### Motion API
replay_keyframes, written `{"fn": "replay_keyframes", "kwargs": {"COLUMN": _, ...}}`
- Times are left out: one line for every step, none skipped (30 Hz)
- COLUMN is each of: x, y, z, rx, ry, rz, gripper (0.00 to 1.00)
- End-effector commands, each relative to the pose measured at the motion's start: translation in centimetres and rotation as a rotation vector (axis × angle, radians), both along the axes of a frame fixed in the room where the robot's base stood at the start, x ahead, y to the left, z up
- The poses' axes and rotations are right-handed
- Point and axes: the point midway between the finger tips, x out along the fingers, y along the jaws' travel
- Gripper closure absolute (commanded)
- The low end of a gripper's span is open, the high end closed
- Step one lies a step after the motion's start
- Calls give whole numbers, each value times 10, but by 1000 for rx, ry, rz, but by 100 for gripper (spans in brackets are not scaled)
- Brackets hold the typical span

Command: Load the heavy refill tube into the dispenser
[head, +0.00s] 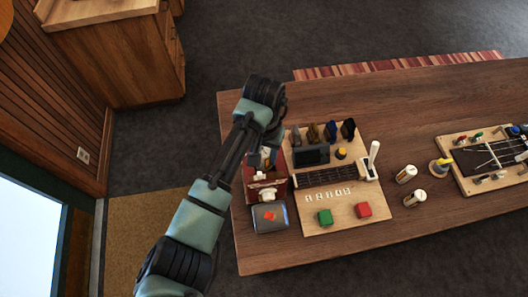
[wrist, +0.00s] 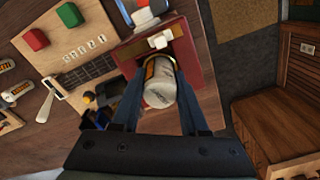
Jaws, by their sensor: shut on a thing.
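My gripper (wrist: 160,74) is shut on a pale refill tube (wrist: 158,88) with a black and yellow band, its fingers on either side of it. The tube is at the dark red dispenser (wrist: 197,48), its far end over or in the opening; I cannot tell how deep. A white piece (wrist: 144,18) sits at the dispenser's front. In the head view the dispenser (head: 249,178) stands at the table's left end, partly hidden by my arm. Two similar pale tubes, one (head: 406,174) behind the other (head: 414,198), lie or stand to the right on the table.
A wooden board (head: 345,212) with a ukulele neck, a green block (head: 325,217) and a red block (head: 363,210) lies right of the dispenser. A second board (head: 490,155) is further right. Bare table (head: 410,110) lies behind.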

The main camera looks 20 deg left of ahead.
Motion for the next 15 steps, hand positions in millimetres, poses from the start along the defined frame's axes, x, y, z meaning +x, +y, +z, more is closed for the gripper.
{"fn": "replay_keyframes", "kwargs": {"x": 0, "y": 0, "z": -1, "rx": 0, "ry": 0, "rz": 0, "gripper": 100}}
{"fn": "replay_keyframes", "kwargs": {"x": 0, "y": 0, "z": -2, "rx": 0, "ry": 0, "rz": 0, "gripper": 100}}
{"fn": "replay_keyframes", "kwargs": {"x": 0, "y": 0, "z": -3, "rx": 0, "ry": 0, "rz": 0, "gripper": 100}}
{"fn": "replay_keyframes", "kwargs": {"x": 0, "y": 0, "z": -3, "rx": 0, "ry": 0, "rz": 0, "gripper": 100}}
{"fn": "replay_keyframes", "kwargs": {"x": 0, "y": 0, "z": -4, "rx": 0, "ry": 0, "rz": 0, "gripper": 100}}
{"fn": "replay_keyframes", "kwargs": {"x": 0, "y": 0, "z": -5, "rx": 0, "ry": 0, "rz": 0, "gripper": 100}}
{"fn": "replay_keyframes", "kwargs": {"x": 0, "y": 0, "z": -5, "rx": 0, "ry": 0, "rz": 1, "gripper": 100}}
{"fn": "replay_keyframes", "kwargs": {"x": 0, "y": 0, "z": -6, "rx": 0, "ry": 0, "rz": 1, "gripper": 100}}
{"fn": "replay_keyframes", "kwargs": {"x": 0, "y": 0, "z": -7, "rx": 0, "ry": 0, "rz": 1, "gripper": 100}}
{"fn": "replay_keyframes", "kwargs": {"x": 0, "y": 0, "z": -7, "rx": 0, "ry": 0, "rz": 1, "gripper": 100}}
{"fn": "replay_keyframes", "kwargs": {"x": 0, "y": 0, "z": -8, "rx": 0, "ry": 0, "rz": 1, "gripper": 100}}
{"fn": "replay_keyframes", "kwargs": {"x": 0, "y": 0, "z": -9, "rx": 0, "ry": 0, "rz": 1, "gripper": 100}}
{"fn": "replay_keyframes", "kwargs": {"x": 0, "y": 0, "z": -9, "rx": 0, "ry": 0, "rz": 1, "gripper": 100}}
{"fn": "replay_keyframes", "kwargs": {"x": 0, "y": 0, "z": -10, "rx": 0, "ry": 0, "rz": 1, "gripper": 100}}
{"fn": "replay_keyframes", "kwargs": {"x": 0, "y": 0, "z": -11, "rx": 0, "ry": 0, "rz": 1, "gripper": 100}}
